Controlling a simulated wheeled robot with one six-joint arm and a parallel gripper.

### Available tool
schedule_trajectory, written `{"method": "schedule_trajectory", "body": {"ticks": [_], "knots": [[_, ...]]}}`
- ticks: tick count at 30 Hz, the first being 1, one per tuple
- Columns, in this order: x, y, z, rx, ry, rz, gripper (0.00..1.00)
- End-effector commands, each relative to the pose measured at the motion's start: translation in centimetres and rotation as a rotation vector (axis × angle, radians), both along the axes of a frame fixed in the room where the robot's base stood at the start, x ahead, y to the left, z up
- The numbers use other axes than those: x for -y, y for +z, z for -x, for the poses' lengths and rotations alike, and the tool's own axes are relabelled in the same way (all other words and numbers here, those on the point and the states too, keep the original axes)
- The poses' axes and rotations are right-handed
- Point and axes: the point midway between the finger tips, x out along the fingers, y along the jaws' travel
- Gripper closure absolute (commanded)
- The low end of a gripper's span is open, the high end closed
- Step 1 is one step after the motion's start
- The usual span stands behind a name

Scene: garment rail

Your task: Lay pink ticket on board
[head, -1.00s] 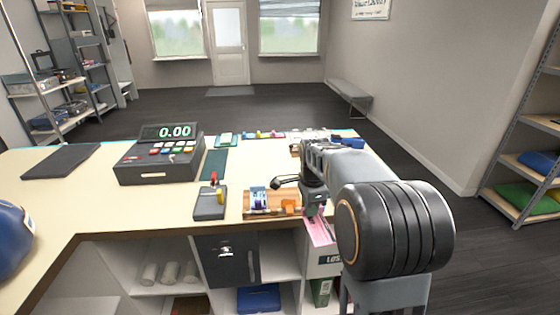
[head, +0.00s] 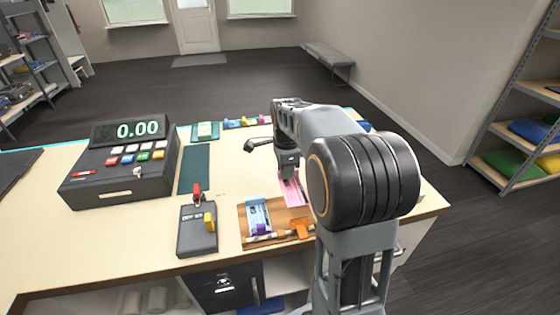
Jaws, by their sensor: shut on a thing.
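The pink ticket (head: 294,191) is held in my gripper (head: 289,172), which is shut on its upper end. The ticket hangs over or just at the right part of the wooden board (head: 284,218); I cannot tell whether its lower end touches the board. The board lies on the counter near its front edge. A light blue ticket (head: 257,213) with a purple piece on it lies on the board's left side. An orange piece (head: 301,229) sits at the board's front right. My arm hides the board's right end.
A cash register (head: 122,163) stands at the left. A grey card device (head: 198,228) with a red and a yellow part is left of the board. A dark green mat (head: 194,169) lies behind it. Small coloured items (head: 246,122) line the counter's back edge.

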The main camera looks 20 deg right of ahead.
Motion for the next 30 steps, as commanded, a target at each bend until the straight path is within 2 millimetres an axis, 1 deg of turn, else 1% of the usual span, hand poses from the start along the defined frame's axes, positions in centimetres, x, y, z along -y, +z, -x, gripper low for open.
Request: {"method": "schedule_trajectory", "body": {"ticks": [5,11,24,30], "knots": [[0.0,-0.6,0.0,0.0,-0.001,0.0,0.99],[0.1,-1.8,0.0,0.0,-0.001,0.0,0.99],[0.0,-6.1,0.0,-0.001,0.001,0.0,0.99],[0.0,-7.7,0.0,-0.001,0.001,0.0,0.99]]}}
